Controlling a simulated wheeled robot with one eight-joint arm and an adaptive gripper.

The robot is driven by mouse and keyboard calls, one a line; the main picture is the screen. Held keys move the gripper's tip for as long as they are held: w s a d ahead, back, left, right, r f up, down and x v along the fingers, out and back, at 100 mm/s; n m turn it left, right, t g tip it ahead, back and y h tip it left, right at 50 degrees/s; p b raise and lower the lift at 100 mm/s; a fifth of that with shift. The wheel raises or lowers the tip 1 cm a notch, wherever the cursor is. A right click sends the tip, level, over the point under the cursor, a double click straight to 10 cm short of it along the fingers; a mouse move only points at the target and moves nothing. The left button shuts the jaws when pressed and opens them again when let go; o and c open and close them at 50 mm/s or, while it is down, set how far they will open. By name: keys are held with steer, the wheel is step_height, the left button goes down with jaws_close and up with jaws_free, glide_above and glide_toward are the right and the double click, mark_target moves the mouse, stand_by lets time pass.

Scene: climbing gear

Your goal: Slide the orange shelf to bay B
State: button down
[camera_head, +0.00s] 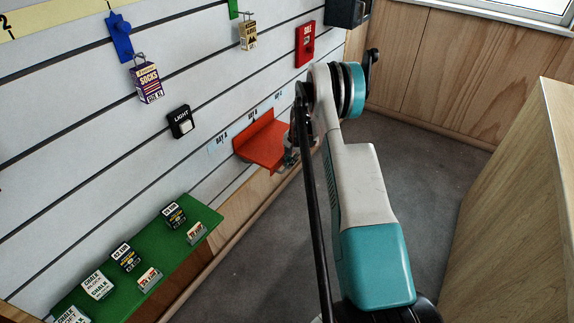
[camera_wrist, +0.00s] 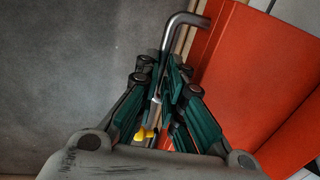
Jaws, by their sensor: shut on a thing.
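The orange shelf (camera_head: 262,143) is mounted on the slatted wall, below the small bay labels. Its left end is just right of the BAY A label (camera_head: 221,139), and it lies under the middle label (camera_head: 252,116), whose letter is hard to read. The shelf fills the right side of the wrist view (camera_wrist: 255,80). My gripper (camera_wrist: 168,95) is shut on a bent metal handle (camera_wrist: 186,22) beside the shelf's front edge. In the head view, my gripper (camera_head: 293,156) is at the shelf's right front side, partly hidden by my arm.
A green shelf (camera_head: 150,250) with several small boxes is at lower left. A blue hook (camera_head: 120,36) with a socks box, a black light switch (camera_head: 180,121) and a red box (camera_head: 305,44) are on the wall. A wooden counter (camera_head: 540,200) stands at right. Grey floor between is clear.

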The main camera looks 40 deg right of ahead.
steer(key=c, duration=1.7)
jaws_free()
steer(key=shift+r, duration=0.1)
steer(key=r, duration=0.4)
steer(key=s+r, duration=0.1)
steer(key=r, duration=0.2)
steer(key=s+r, duration=0.1)
steer(key=r, duration=0.3)
steer(key=shift+d+r, duration=0.3)
steer(key=shift+d, duration=0.1)
